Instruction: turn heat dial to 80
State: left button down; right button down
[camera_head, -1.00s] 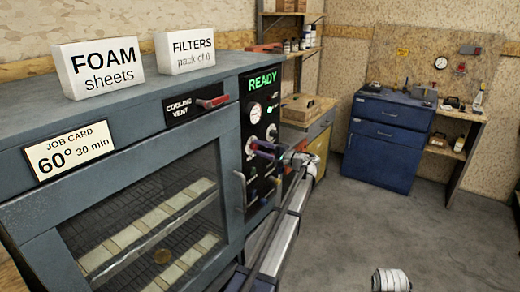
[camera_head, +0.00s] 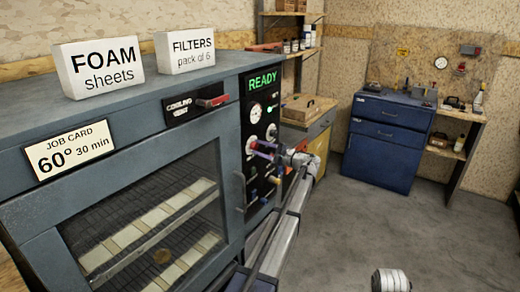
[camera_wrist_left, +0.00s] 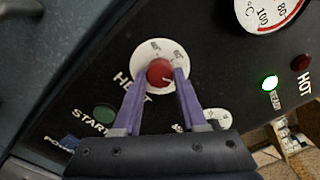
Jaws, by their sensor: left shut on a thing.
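The heat dial (camera_wrist_left: 160,72) has a red knob with a white mark on a round white scale plate, on the oven's black panel. The scale's small figures cannot be read clearly. Part of the word HEAT is hidden by a finger. My left gripper (camera_wrist_left: 160,78) has its purple fingers shut on the red knob, one on each side. In the head view my left gripper (camera_head: 256,149) reaches the panel from the right, and its fingers partly cover the dial (camera_head: 251,144).
A gauge (camera_head: 256,110) sits above the dial under a green READY display (camera_head: 263,82). A second white dial (camera_head: 271,132) and a green START button (camera_wrist_left: 104,114) are close by. A job card (camera_head: 69,150) reads 60° 30 min. The oven door handle (camera_head: 240,190) is left of the arm.

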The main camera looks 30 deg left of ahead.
dwell(0.3)
pick_arm(q)
jog(key=shift+c, duration=2.3)
grip_release()
jog(key=shift+d, duration=0.15)
jog(key=d, duration=0.7)
jog(key=shift+s+d, duration=0.3)
jog(key=shift+f, duration=0.1)
jog(key=s+d+f+n+h, duration=0.1)
jog(key=s+d+f+h, duration=0.4)
jog(key=s+d, duration=0.7)
jog(key=s+d+f+n+g+h+p, duration=0.1)
jog(key=s+d+f+h, duration=0.5)
jog(key=s+d, duration=0.5)
jog(key=s+d+f+n+h, duration=0.2)
jog(key=s+d+f+h, duration=0.3)
jog(key=s+d+f, duration=0.4)
jog(key=s+d, duration=0.3)
jog(key=s, duration=0.2)
jog(key=shift+s+d+h+p, duration=0.3)
jog(key=shift+s+h, duration=0.05)
jog(key=shift+h, duration=0.05)
